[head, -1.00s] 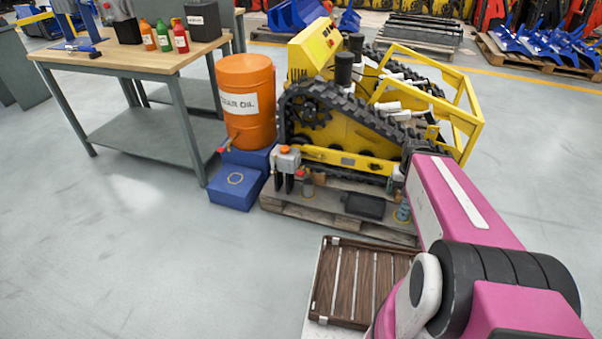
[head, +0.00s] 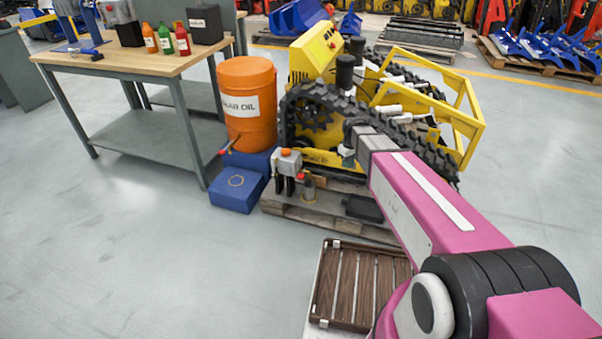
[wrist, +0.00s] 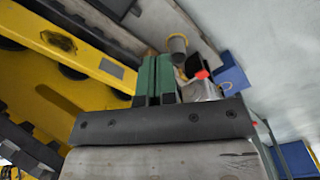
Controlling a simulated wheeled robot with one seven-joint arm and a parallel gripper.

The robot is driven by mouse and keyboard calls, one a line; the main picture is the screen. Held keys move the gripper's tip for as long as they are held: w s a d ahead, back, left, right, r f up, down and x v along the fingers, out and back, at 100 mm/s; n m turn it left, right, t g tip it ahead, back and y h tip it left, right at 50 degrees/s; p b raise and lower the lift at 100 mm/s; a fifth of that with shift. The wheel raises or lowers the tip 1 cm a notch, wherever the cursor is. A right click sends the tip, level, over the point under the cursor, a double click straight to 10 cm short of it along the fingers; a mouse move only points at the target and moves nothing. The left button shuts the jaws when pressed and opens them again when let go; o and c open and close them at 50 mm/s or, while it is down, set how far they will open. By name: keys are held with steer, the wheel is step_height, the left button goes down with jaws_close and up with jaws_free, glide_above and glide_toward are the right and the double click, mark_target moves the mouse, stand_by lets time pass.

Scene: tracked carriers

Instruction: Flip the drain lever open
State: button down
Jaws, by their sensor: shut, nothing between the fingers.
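A short tap-like lever with a red tip (head: 225,149) sticks out at the lower left of the orange gear oil drum (head: 249,118); I cannot tell for sure that it is the drain lever. A grey box with an orange-red knob (head: 287,160) stands at the pallet's left end; a red knob and grey body also show in the wrist view (wrist: 203,76), just right of my fingers. My gripper (wrist: 157,60) is shut and empty, its green fingers side by side. In the head view my wrist is beside the yellow tracked carrier (head: 320,157), and the fingertips are not clear.
A grey cylinder (wrist: 177,44) with a yellow ring stands just beyond my fingertips. A workbench (head: 130,60) stands at left. The floor at front left is clear.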

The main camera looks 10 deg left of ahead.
mark_target(301, 175)
steer(key=w+a+f+n, duration=0.1)
steer(key=w+a+n, duration=0.2)
steer(key=a, duration=0.8)
steer(key=w+a+f+n, duration=0.1)
steer(key=w+a+n, duration=0.3)
steer(key=a, duration=0.7)
steer(key=shift+w, duration=0.4)
steer(key=shift+f, duration=0.1)
step_height(301, 175, down, 14)
steer(key=shift+r, duration=0.1)
steer(key=shift+s, duration=0.1)
